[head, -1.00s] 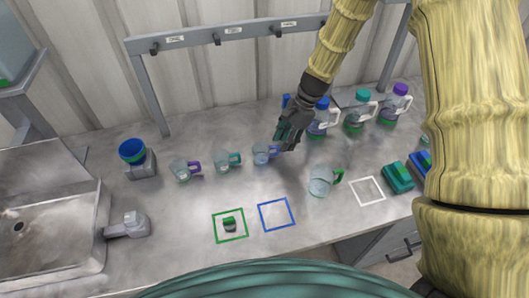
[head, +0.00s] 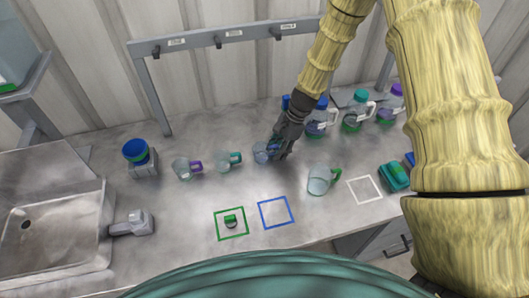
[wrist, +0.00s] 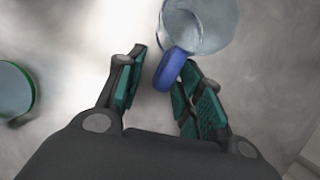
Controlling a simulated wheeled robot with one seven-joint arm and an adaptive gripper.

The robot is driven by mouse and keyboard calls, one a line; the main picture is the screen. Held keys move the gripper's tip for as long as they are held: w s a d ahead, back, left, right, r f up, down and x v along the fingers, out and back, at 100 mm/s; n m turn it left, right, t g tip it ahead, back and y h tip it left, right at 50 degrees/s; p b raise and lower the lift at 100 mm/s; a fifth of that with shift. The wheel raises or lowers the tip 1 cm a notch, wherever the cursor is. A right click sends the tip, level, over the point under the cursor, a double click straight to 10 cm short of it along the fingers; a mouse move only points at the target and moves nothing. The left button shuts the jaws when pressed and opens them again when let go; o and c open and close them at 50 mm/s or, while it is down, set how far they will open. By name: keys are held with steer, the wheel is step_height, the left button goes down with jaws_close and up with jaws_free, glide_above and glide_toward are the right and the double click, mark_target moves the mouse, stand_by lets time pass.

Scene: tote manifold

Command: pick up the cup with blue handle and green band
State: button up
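The clear cup with a blue handle (head: 262,153) stands on the counter, at the right end of a row of small cups. In the wrist view the cup (wrist: 207,22) is at the top, with its blue handle (wrist: 170,69) pointing down toward me. No green band can be made out on it. My gripper (head: 275,154) is down beside the cup on its handle side. In the wrist view my gripper (wrist: 160,80) is open, with the handle between its fingers, closer to the right finger. Whether the right finger touches the handle I cannot tell.
To the left stand a teal-handled cup (head: 229,161) and a purple-handled cup (head: 186,168). A larger green-handled cup (head: 319,180) stands to the right. Bottles with coloured lids (head: 357,112) stand behind on the right. The blue square outline (head: 275,213) in front is empty.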

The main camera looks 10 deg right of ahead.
steer(key=shift+c, duration=0.2)
jaws_close()
steer(key=shift+r, duration=0.1)
